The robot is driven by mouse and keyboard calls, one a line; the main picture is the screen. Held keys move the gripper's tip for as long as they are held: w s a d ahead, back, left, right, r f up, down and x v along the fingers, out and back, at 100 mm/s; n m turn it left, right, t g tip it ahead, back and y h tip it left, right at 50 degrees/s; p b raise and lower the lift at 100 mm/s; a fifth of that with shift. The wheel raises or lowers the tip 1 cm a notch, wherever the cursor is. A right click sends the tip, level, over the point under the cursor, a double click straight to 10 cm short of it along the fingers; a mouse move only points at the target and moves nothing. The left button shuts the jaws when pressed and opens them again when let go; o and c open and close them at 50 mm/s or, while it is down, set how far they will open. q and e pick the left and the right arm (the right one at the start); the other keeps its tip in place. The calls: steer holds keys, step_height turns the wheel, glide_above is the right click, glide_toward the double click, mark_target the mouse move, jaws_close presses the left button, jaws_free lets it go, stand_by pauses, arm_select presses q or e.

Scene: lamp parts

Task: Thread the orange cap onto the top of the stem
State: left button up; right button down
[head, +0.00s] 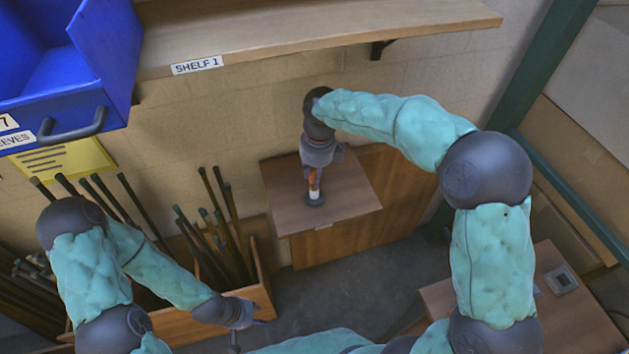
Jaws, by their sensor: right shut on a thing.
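A small upright assembly stands on the wooden bench, with a dark round base (314,202) and a short pale piece (314,193) that seems to be the stem. The orange cap (313,179) shows just above the pale piece, between the fingers of my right gripper (314,172). That gripper points down and is shut on the cap. The cap's upper part is hidden by the fingers, and I cannot tell whether it touches the stem's top. My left gripper (250,333) is at the lower left, fingers apart and empty, away from the stem.
The bench (345,205) is otherwise bare. A wooden bin (262,296) with several dark rods stands to its left. A shelf (320,35) labelled SHELF 1 and a blue bin (75,60) are above. Another wooden table (565,315) is at the lower right.

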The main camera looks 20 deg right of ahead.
steer(key=c, duration=1.2)
jaws_free()
steer(key=shift+s+f, duration=0.25)
steer(key=shift+f, duration=0.15)
steer(key=shift+o, duration=0.3)
steer(key=shift+w+r, duration=0.1)
steer(key=shift+w, duration=0.1)
steer(key=shift+r, duration=0.15)
steer(key=shift+r+n+p, duration=0.15)
steer(key=shift+n+p, duration=0.45)
steer(key=shift+n, duration=0.6)
steer(key=n+p, duration=0.1)
steer(key=n, duration=0.3)
steer(key=shift+d+n+g+p, duration=0.1)
steer(key=shift+n+g+p, duration=0.2)
steer(key=shift+p, duration=0.05)
